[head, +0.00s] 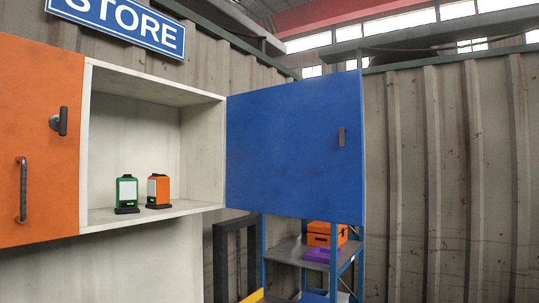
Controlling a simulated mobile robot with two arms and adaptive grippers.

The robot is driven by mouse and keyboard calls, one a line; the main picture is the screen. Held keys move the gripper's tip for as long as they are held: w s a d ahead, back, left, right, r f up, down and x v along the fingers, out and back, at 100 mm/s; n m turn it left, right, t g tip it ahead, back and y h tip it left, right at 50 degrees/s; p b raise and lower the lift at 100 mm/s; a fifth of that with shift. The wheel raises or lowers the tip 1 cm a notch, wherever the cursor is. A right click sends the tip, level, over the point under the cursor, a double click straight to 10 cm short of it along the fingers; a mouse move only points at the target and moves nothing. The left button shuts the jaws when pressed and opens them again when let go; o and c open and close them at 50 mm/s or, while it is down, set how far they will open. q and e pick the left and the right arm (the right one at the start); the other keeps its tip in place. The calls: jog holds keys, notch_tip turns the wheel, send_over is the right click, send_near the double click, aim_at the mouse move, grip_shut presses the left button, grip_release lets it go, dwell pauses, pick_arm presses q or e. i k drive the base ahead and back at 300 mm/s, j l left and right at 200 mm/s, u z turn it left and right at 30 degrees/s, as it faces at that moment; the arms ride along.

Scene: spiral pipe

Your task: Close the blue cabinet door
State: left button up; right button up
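The blue cabinet door (290,150) stands wide open in the head view, swung out from the right side of the cabinet. A small dark handle (341,137) sits near its far right edge. The white cabinet (150,85) is open in front, and its inside shows. Neither of my grippers is in view.
A green device (126,192) and an orange device (159,189) stand on the cabinet floor. An orange door (38,130) with dark handles is at the left. Below the blue door, a blue-framed shelf (290,250) holds an orange box (326,233) and a purple item (322,255).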

aim_at(285, 157)
jog(key=i+l+u, duration=0.15)
jog(key=u, duration=0.3)
jog(key=i+l+u, duration=0.1)
jog(key=u, duration=0.3)
jog(key=l+u, duration=0.25)
jog(key=u, duration=0.2)
jog(key=i+l+u, duration=0.3)
jog(key=l, duration=1.05)
jog(key=k+l+u, duration=0.1)
jog(key=l+u, duration=0.2)
jog(key=l, duration=1.05)
